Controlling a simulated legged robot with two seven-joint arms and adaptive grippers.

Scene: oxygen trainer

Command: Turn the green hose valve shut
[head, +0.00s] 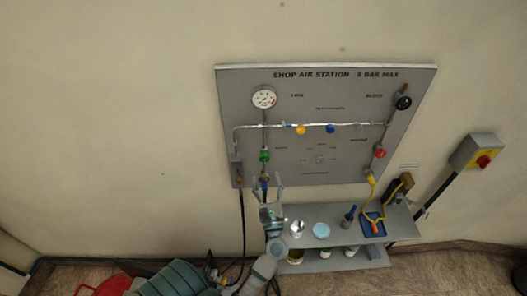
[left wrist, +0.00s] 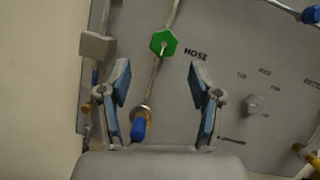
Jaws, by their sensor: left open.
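The green hose valve (head: 264,156) is a small green knob on a vertical pipe at the left of the grey panel, below the gauge. In the left wrist view it is a green hexagonal knob (left wrist: 163,42) beside the word HOSE. My left gripper (head: 269,187) is just below the valve in the head view, fingers pointing up. In the left wrist view its two fingers (left wrist: 160,82) are spread apart, with the valve beyond the tips and roughly between them. My right gripper is not in view.
The panel (head: 225,110) also carries a gauge (head: 264,98), yellow (head: 301,129), blue (head: 330,128) and red (head: 380,153) knobs. A blue fitting (left wrist: 138,130) sits low between my fingers' line of sight. A shelf (head: 345,212) with small items stands below.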

